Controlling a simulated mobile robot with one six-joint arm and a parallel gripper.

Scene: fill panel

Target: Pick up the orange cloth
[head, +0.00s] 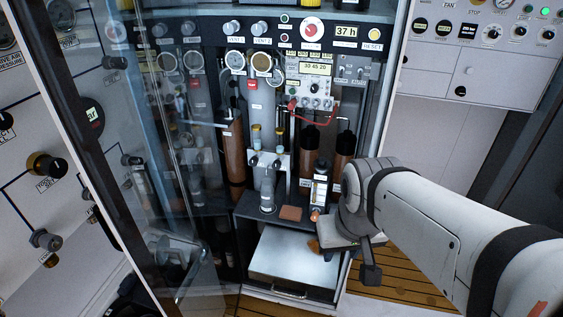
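A small, flat, orange-brown square (290,212), which looks like the folded orange cloth, lies on the dark ledge in the cabinet. It sits between a clear glass vessel (267,190) and an upright labelled cylinder (320,190). My gripper (348,262) is to the right of the cloth and lower in the picture, apart from it, by the right side of the cabinet opening. Dark finger parts show, but the arm and wrist hide much of the gripper, so its opening is unclear. A small orange-brown patch (314,246) also shows beside the gripper; I cannot tell what it is.
A metal drawer or tray (290,258) with a front handle is below the ledge. Brown bottles (309,150), gauges and a red tube (315,119) stand behind the cloth. A glass door (165,150) is at left. Slatted wooden floor (400,285) lies below my arm.

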